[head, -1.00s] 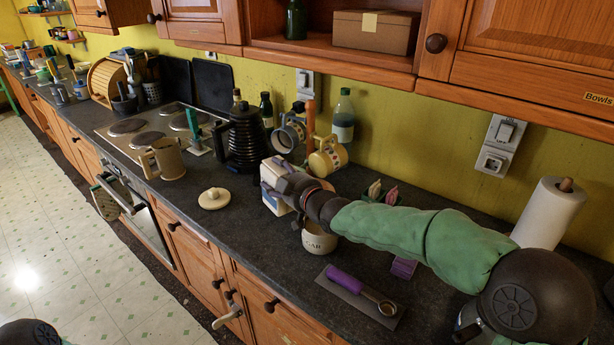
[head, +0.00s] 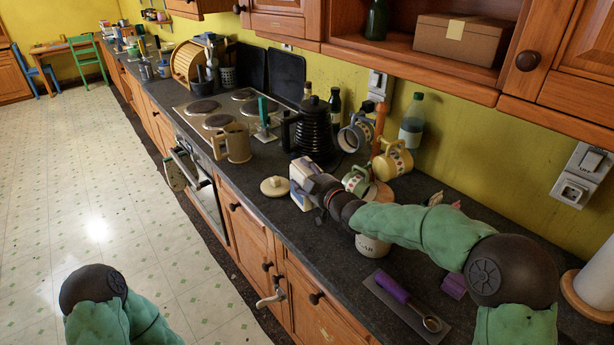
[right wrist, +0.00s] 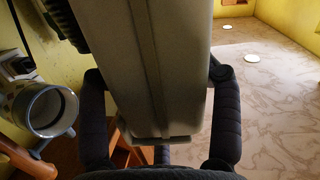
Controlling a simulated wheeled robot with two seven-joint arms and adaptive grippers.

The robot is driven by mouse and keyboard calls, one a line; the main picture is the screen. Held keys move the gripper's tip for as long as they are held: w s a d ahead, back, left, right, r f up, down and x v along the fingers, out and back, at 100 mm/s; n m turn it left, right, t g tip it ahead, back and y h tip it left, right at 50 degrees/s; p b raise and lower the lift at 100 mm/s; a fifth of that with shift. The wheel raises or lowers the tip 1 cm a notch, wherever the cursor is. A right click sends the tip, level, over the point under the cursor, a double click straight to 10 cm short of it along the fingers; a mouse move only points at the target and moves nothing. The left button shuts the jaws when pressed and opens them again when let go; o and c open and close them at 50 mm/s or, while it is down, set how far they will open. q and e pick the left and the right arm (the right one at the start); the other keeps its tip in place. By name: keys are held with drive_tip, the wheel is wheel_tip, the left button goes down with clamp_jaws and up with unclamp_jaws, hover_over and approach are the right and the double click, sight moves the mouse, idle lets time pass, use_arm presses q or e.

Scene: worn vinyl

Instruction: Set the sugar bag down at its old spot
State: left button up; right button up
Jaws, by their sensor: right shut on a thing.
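The sugar bag (head: 301,171), a pale pack with dark blue on its side, is in my right gripper (head: 318,186) in the head view. It is over the counter, between the black kettle and a round cream lid. In the right wrist view the pale bag (right wrist: 160,65) fills the middle, with dark fingers of the right gripper (right wrist: 156,85) on both sides. The gripper is shut on it. I cannot tell whether its base touches the counter. Of my left arm only a green sleeve and dark joint show at the lower left; its gripper is out of view.
The black kettle (head: 314,138) stands behind the bag. The cream lid (head: 275,186) lies just left. A mug tree with mugs (head: 392,160) is to the right, and a white lettered pot (head: 372,247) sits below my forearm. A purple-handled tool (head: 392,287) lies near the counter's front.

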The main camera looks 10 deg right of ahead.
drive_tip(key=shift+b, duration=0.3)
drive_tip(key=shift+f+b, duration=2.35)
drive_tip(key=shift+f, duration=0.55)
drive_tip(key=shift+b, duration=0.45)
drive_tip(key=shift+f, duration=0.6)
